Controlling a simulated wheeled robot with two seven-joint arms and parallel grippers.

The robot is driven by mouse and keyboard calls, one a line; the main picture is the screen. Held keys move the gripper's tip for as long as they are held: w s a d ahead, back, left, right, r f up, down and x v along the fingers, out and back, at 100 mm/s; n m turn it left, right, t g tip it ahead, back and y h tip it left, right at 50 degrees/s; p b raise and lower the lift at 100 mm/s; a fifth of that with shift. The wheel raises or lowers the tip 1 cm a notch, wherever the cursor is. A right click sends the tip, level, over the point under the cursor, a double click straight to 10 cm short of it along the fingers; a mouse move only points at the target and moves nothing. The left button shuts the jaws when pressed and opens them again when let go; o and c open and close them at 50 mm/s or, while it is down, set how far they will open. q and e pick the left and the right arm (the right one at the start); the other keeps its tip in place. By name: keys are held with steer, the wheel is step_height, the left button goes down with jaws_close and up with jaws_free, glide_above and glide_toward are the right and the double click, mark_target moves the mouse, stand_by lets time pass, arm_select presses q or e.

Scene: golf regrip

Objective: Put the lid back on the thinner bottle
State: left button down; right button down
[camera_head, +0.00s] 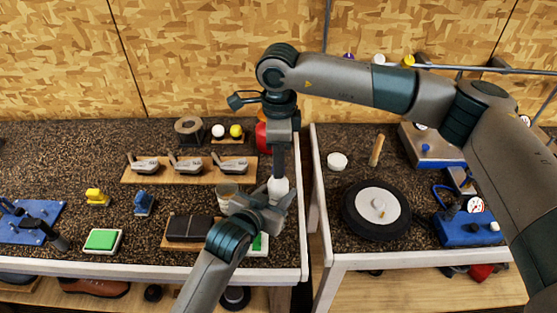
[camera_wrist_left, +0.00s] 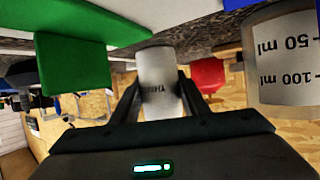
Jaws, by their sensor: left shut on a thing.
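A small white bottle (camera_head: 278,189) stands near the right edge of the left bench. My left gripper (camera_head: 270,207) is shut around it; the left wrist view shows the pale bottle (camera_wrist_left: 160,82) with dark lettering between the two fingers. My right gripper (camera_head: 280,172) points straight down directly above the bottle, at its top. I cannot tell whether its fingers are open or shut, or whether they hold a lid. No separate lid can be made out, and the bottle's mouth is hidden.
A beaker (camera_head: 228,196) stands close left of the bottle, and its markings show in the left wrist view (camera_wrist_left: 284,60). A red container (camera_head: 262,136) is behind. A rack of club heads (camera_head: 188,169) lies left. A gap separates the right bench, with its wheel (camera_head: 360,222).

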steer(key=c, duration=1.4)
jaws_free()
step_height(320, 180, up, 12)
arm_select(q)
steer(key=c, duration=1)
jaws_free()
